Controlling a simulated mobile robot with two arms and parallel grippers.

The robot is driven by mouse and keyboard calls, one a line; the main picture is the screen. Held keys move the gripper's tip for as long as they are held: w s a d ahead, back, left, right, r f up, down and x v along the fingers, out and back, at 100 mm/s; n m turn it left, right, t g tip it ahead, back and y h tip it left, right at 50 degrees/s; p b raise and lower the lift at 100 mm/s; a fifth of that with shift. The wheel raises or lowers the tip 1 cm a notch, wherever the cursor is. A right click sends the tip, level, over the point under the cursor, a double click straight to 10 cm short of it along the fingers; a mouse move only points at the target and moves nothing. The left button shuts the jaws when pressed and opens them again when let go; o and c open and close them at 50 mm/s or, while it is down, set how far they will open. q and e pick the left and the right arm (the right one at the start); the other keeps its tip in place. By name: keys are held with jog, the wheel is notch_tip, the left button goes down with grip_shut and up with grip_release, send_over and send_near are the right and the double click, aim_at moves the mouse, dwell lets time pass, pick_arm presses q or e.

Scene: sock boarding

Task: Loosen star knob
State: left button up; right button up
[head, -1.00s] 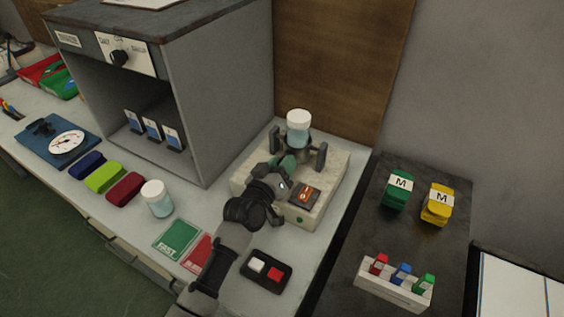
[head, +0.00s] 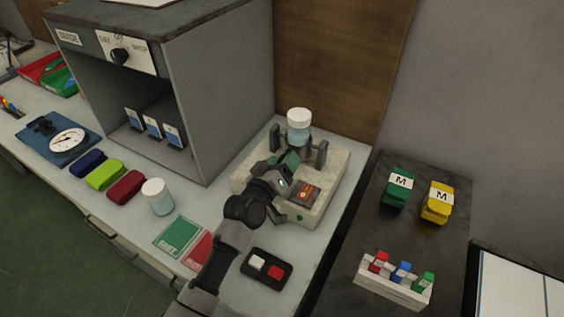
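A cream machine (head: 327,207) stands on the light bench with a white-capped jar (head: 299,123) held between two dark upright posts. A green part, probably the star knob (head: 291,158), shows at the front of the jar's holder, mostly hidden by my gripper. My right gripper is out of view.
An orange-marked panel (head: 305,194) is on the machine, right of my gripper. A grey cabinet (head: 225,110) stands close on the left.

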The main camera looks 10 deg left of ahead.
pick_arm(q)
jog(key=shift+s, duration=0.1)
jog(key=v, duration=1)
jog(key=shift+s+a+b, duration=0.15)
jog(key=shift+s+b, duration=0.15)
jog(key=shift+b, duration=0.1)
